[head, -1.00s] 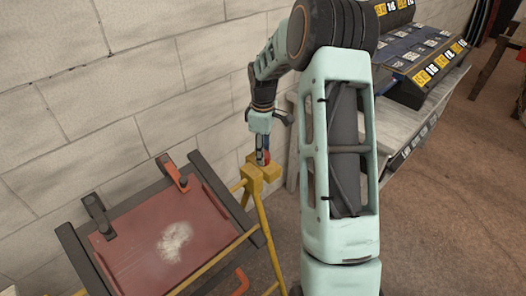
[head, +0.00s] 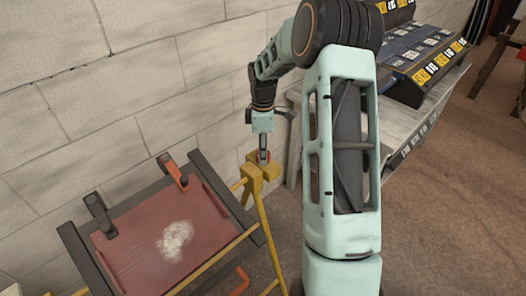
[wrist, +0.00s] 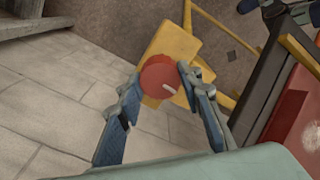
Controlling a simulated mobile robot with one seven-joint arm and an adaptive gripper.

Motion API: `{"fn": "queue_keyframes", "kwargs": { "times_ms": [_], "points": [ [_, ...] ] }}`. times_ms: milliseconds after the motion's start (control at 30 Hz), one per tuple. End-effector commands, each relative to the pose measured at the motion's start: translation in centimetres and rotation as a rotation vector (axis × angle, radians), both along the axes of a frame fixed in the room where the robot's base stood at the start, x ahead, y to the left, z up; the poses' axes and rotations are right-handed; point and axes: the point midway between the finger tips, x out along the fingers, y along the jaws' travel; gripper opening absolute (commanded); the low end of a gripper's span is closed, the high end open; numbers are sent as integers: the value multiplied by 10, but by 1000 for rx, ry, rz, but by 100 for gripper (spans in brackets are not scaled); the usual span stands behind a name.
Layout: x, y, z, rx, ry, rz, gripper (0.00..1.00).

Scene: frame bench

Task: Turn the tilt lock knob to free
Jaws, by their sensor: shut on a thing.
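The tilt lock knob (wrist: 160,77) is a round red knob with a short white mark, in the middle of the wrist view. The mark points to the lower right there. The knob sits on a yellow block (wrist: 182,46) of the frame. My gripper (wrist: 158,80) has one blue-grey finger on each side of the knob and is shut on it. In the head view my gripper (head: 263,152) points down at the yellow block (head: 262,171), and only a bit of red knob shows below it. Any free or lock label cannot be made out.
Left of the block, a tilted red panel (head: 150,240) with a pale dusty patch sits in a dark frame with clamps (head: 174,172). A block wall (head: 110,90) stands close behind. A bench (head: 410,125) with labelled bins is at the right.

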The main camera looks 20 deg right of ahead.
Motion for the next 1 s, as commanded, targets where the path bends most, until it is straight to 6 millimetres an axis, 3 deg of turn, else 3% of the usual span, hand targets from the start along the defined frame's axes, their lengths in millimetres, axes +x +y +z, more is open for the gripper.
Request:
{"fn": "queue_keyframes", "kwargs": {
  "times_ms": [67,100,233,500,633,1000],
  "points": [
    [1,0,1,-2,-1,3,9],
    [1,0,1,-2,-1,3,38],
    [0,0,0,-2,-1,2,51],
    [0,0,1,0,-1,0,51],
    [1,0,11,-1,-4,0,51],
    [1,0,86,-2,-6,0,51]
  ]
}}
